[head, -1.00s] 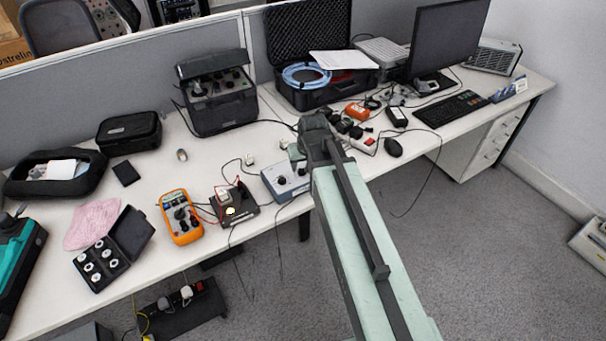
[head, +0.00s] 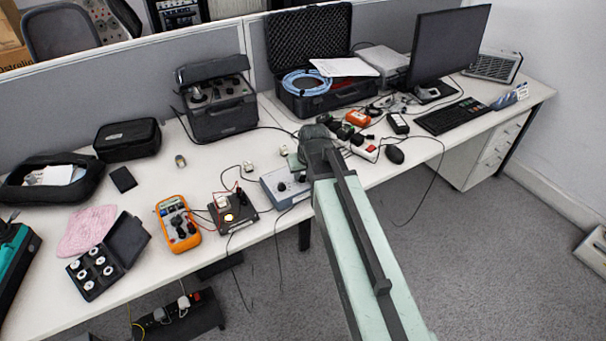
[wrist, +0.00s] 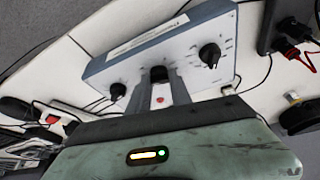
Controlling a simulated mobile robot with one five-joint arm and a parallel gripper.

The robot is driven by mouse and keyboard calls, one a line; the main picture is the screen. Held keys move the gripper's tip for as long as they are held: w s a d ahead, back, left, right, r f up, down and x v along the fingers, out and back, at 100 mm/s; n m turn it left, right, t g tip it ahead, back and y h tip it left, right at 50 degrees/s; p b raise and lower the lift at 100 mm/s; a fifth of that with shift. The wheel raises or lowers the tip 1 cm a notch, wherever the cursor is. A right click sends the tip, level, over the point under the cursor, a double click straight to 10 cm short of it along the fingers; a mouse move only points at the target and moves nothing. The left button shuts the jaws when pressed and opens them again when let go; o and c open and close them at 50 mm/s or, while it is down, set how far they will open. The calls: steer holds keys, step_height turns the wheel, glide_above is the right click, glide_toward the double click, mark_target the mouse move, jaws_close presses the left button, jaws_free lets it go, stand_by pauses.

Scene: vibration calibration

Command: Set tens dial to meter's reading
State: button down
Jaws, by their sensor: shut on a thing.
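A blue-grey dial box (head: 272,190) stands near the table's front edge, left of my gripper. In the wrist view the box (wrist: 125,68) has a white label strip and black dials: one at its right (wrist: 209,55), a smaller one at its left (wrist: 117,91), and a middle one largely hidden between my fingers. My gripper (wrist: 159,76) is shut on this middle dial. Which dial is the tens dial is too small to read. An orange handheld meter (head: 178,223) lies left of the box; its reading is not legible.
Right of my arm are a red-ended power strip, a mouse (head: 395,155) and a keyboard (head: 452,113). An open black case (head: 322,98) stands behind.

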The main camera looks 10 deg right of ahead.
steer(key=n+y, duration=0.1)
steer(key=n, duration=0.2)
steer(key=n+y, duration=0.1)
steer(key=n, duration=0.2)
steer(key=shift+w+d+g, duration=0.15)
steer(key=shift+d+g, duration=0.05)
steer(key=shift+g, duration=0.2)
steer(key=shift+d+n+g+y, duration=0.1)
steer(key=shift+n+g+y, duration=0.3)
steer(key=shift+n, duration=0.9)
steer(key=shift+n+g+y, duration=0.3)
steer(key=shift+n+g, duration=0.1)
steer(key=shift+n, duration=0.9)
steer(key=c, duration=1.2)
jaws_free()
steer(key=p+v, duration=0.7)
steer(key=shift+d+r, duration=0.15)
steer(key=shift+r, duration=0.2)
